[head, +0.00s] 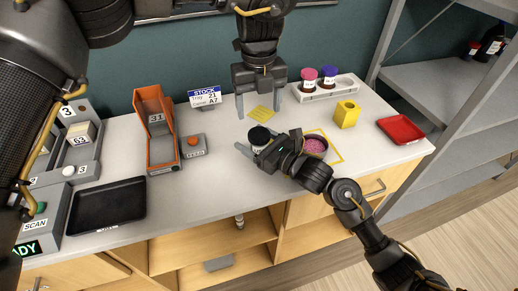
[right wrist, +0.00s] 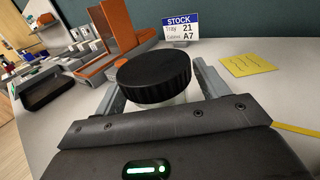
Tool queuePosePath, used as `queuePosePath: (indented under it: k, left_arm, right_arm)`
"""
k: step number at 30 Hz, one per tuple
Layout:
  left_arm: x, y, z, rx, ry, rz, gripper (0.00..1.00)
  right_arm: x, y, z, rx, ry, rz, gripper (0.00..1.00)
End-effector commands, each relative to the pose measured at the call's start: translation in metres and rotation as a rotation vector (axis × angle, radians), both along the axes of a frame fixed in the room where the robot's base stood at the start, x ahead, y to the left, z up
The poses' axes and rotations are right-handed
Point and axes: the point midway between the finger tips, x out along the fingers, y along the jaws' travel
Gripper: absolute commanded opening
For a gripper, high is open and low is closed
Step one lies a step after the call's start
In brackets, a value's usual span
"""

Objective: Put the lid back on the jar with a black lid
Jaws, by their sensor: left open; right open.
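A round black lid (head: 259,135) sits on top of a pale jar (right wrist: 184,99) on the white bench. In the right wrist view the lid (right wrist: 153,77) appears large and covers the jar's top; I cannot tell whether it is fully seated. My right gripper (head: 257,142) is open, low at the bench, with its fingers on either side of the jar. Contact with the jar is not clear. My left gripper (head: 272,108) is open and empty, pointing down above the bench behind the jar. The right gripper hides part of the jar in the head view.
A dish with pink contents (head: 315,146) stands on a yellow-outlined square right of the jar. A yellow note (head: 262,113), capped vials in a rack (head: 326,92), a yellow block (head: 347,114) and a red tray (head: 400,129) are nearby. An orange bin (head: 157,125) stands left.

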Motion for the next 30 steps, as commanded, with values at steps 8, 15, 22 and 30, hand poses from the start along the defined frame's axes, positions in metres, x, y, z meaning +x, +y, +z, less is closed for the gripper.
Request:
queuePosePath:
  k: [8,15,22,30]
  left_arm:
    - [0.0,0.0,0.0,0.0,0.0,0.0,0.71]
    - [0.0,0.0,0.0,0.0,0.0,0.0,0.71]
    - [0.0,0.0,0.0,0.0,0.0,0.0,0.71]
    - [0.0053,0.0061,0.007,0.024,-0.035,0.086,0.71]
  right_arm:
    - [0.0001,0.0002,0.0,0.0,0.0,0.0,0.69]
    - [0.0,0.0,0.0001,0.0,0.0,0.0,0.38]
    - [0.0,0.0,0.0002,0.0,0.0,0.0,0.08]
    - [0.0001,-0.0001,0.0,0.0,0.0,0.0,0.0]
